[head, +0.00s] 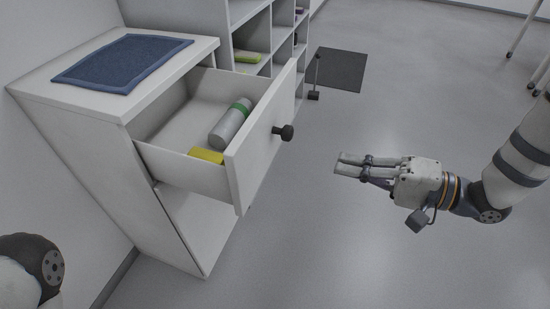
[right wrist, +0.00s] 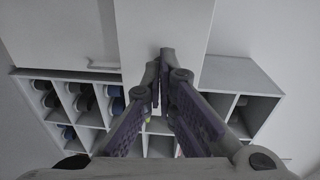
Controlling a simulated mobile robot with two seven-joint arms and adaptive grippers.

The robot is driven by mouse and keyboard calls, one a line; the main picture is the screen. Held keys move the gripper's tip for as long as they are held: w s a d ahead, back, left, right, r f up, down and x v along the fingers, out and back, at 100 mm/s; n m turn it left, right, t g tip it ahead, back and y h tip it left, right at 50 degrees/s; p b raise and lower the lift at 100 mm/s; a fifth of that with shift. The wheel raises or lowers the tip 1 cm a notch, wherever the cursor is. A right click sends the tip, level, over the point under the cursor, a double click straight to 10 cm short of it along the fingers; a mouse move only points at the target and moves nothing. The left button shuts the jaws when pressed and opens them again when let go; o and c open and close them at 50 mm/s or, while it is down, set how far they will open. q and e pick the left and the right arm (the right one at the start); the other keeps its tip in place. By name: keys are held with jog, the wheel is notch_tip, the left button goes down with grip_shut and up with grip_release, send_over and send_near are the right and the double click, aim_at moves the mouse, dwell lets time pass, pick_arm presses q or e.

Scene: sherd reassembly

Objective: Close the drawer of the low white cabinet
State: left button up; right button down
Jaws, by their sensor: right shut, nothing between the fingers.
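The low white cabinet (head: 75,141) stands at the left in the head view, and its top drawer (head: 255,147) is pulled well out. The drawer front has a round dark knob (head: 284,132). Inside lie a grey cylinder with a green band (head: 229,126) and a yellow block (head: 206,156). My right gripper (head: 338,165) is to the right of the drawer front, apart from the knob, with its fingers shut and empty. Its closed fingers also show in the right wrist view (right wrist: 162,75). My left gripper is out of view.
A blue mat (head: 122,62) lies on the cabinet top. A white cubby shelf (head: 285,38) stands behind the cabinet, with a dark floor mat (head: 336,69) beside it. The grey floor around my right gripper is clear. White furniture legs (head: 519,35) show at the top right.

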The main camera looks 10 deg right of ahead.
jog(key=r+y, duration=0.1)
jog(key=b, duration=0.2)
send_near(262, 139)
jog(key=shift+g, duration=0.3)
jog(key=x, duration=0.7)
jog(key=shift+w+d+r, duration=0.1)
